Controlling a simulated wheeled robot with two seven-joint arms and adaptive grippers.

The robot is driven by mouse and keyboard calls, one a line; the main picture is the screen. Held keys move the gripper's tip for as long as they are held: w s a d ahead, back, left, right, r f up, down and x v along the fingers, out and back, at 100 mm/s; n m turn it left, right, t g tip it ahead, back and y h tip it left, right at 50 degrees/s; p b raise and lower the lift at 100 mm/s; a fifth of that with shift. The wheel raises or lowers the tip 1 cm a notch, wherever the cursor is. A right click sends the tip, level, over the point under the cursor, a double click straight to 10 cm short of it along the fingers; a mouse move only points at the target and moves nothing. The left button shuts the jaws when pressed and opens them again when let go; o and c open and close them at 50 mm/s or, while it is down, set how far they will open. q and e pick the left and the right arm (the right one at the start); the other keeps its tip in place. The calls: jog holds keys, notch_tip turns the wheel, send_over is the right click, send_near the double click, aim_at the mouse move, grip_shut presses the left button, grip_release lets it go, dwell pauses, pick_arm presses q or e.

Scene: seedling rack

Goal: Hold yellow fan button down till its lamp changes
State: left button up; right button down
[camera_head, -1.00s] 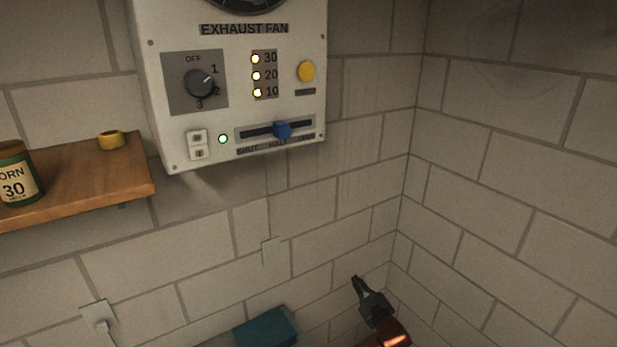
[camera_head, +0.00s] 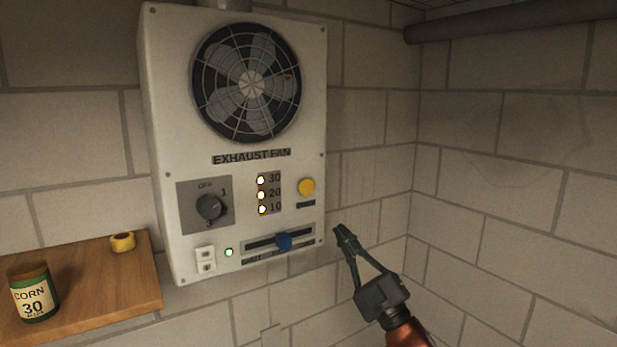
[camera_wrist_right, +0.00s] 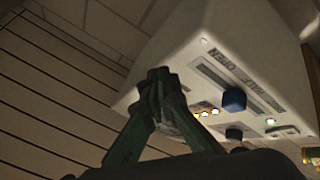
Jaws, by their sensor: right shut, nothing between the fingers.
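The white exhaust fan box (camera_head: 160,120) hangs on the tiled wall. Its round yellow button (camera_head: 307,187) is at the right of the front panel. Three lamps (camera_head: 262,195) beside the labels 30, 20 and 10 are lit pale yellow. A small green-white lamp (camera_head: 229,252) glows at the lower left. My right gripper (camera_head: 342,235) is shut and empty, below and right of the button, apart from it. In the right wrist view the shut fingertips (camera_wrist_right: 162,80) are in front of the box's lower edge; the yellow button cannot be made out there. My left gripper is not in view.
A wooden shelf (camera_head: 110,290) at left holds a corn can (camera_head: 34,293) and a yellow ring-shaped item (camera_head: 122,242). A pipe (camera_head: 510,22) runs along the upper right wall.

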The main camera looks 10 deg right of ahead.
aim_at(307, 187)
jog(key=s+a+r+n+y+p, duration=0.1)
jog(key=s+a+r+n+y, duration=0.2)
jog(key=s+r, duration=0.6)
jog(key=shift+r+n+y, duration=0.4)
jog(key=shift+r+y, duration=0.1)
jog(key=shift+y, duration=0.3)
jog(key=shift+w, duration=0.2)
jog(key=shift+w+a, duration=0.5)
jog(key=shift+w, duration=0.85)
jog(key=shift+w+a, duration=0.5)
jog(key=shift+w, duration=0.85)
jog(key=shift+w+a, duration=0.5)
jog(key=shift+w, duration=0.85)
jog(key=shift+w+a, duration=0.15)
jog(key=shift+w, duration=0.2)
